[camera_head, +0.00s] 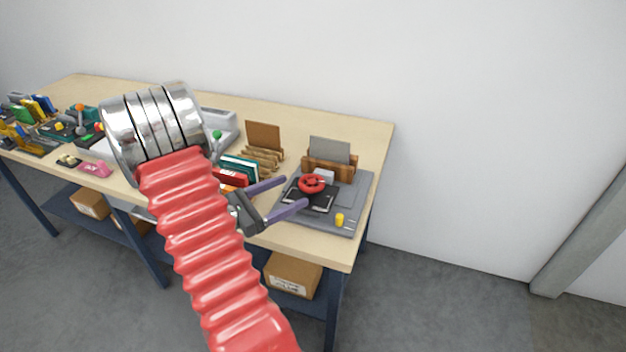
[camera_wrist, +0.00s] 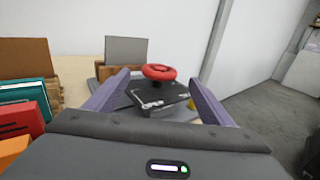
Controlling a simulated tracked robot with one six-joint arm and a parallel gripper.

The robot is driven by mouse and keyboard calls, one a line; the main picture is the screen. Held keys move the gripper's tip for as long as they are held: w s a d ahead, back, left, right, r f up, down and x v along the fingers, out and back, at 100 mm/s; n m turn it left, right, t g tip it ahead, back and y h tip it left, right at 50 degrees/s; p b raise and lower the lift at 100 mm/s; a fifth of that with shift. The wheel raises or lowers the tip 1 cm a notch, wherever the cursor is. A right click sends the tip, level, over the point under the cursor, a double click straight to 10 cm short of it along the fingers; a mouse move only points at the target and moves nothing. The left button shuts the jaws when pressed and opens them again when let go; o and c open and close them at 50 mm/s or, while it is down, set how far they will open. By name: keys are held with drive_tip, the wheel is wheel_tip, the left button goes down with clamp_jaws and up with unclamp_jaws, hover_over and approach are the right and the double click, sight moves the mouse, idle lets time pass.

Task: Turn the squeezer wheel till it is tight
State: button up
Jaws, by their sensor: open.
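The squeezer wheel is a red ring-shaped handwheel (camera_head: 312,183) above a dark block on a grey base board (camera_head: 346,219) at the right end of the bench. In the wrist view the red wheel (camera_wrist: 158,73) sits above the dark block (camera_wrist: 158,96), centred beyond my fingertips. My gripper (camera_head: 292,193) has two purple fingers spread apart with nothing between them. It also shows in the wrist view (camera_wrist: 158,88). The fingers point at the wheel from the left and appear just short of it; I cannot tell the exact gap.
A wooden holder with a grey plate (camera_head: 330,152) stands behind the wheel. Upright books (camera_head: 238,170) and a brown panel on a wooden rack (camera_head: 263,136) stand left of the board. Several tools crowd the bench's far left.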

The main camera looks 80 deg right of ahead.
sight(312, 181)
drive_tip(key=x, duration=0.8)
drive_tip(key=shift+s+d, duration=0.1)
drive_tip(key=shift+s, duration=0.05)
drive_tip(key=c, duration=1)
